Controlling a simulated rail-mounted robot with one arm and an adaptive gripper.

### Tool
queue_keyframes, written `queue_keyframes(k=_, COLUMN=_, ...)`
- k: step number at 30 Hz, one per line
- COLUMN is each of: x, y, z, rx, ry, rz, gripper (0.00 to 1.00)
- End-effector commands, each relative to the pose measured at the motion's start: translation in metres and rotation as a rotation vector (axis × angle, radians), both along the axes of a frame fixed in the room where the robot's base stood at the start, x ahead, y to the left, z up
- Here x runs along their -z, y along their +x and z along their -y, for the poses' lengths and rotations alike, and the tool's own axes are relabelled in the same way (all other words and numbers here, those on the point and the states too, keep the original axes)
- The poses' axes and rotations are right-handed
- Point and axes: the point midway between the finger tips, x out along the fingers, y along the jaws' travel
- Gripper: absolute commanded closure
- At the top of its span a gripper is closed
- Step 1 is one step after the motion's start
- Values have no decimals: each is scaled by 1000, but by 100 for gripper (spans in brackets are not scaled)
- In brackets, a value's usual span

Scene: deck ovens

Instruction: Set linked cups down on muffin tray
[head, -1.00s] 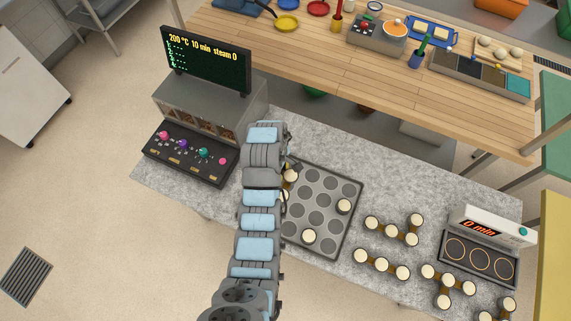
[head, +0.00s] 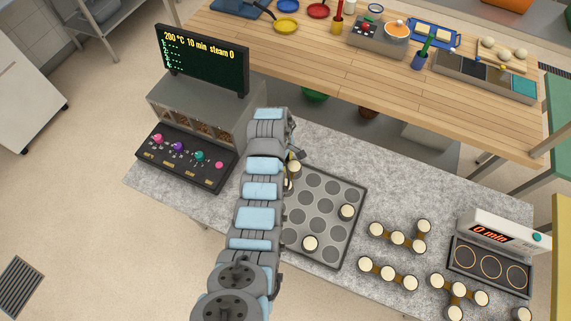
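The muffin tray (head: 341,251) is dark grey with round wells and lies on the speckled counter. Two pale-topped cups stand at its upper left, a nearer-the-corner cup (head: 294,167) and one (head: 289,185) partly hidden by my arm. Whether they sit in wells, and their link, cannot be seen. One cup (head: 347,211) is at the tray's right side and another (head: 310,243) near its lower left. My gripper (head: 297,155) is at the tray's upper left corner, beside the upper cup. Its fingers are small and partly hidden, so its grip cannot be told.
Several linked cup groups (head: 398,237) with brown links lie on the counter (head: 345,145) right of the tray. A timer unit (head: 490,265) reading "0 min" stands at the right. A control panel (head: 185,155) and screen (head: 203,60) are at the left.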

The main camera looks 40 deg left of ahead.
Motion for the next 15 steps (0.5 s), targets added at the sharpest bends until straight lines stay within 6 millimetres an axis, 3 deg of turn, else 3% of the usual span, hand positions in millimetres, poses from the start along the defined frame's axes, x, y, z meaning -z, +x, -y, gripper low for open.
queue_keyframes(k=15, x=17, y=13, z=-8, rx=0, ry=1, rz=2, gripper=100)
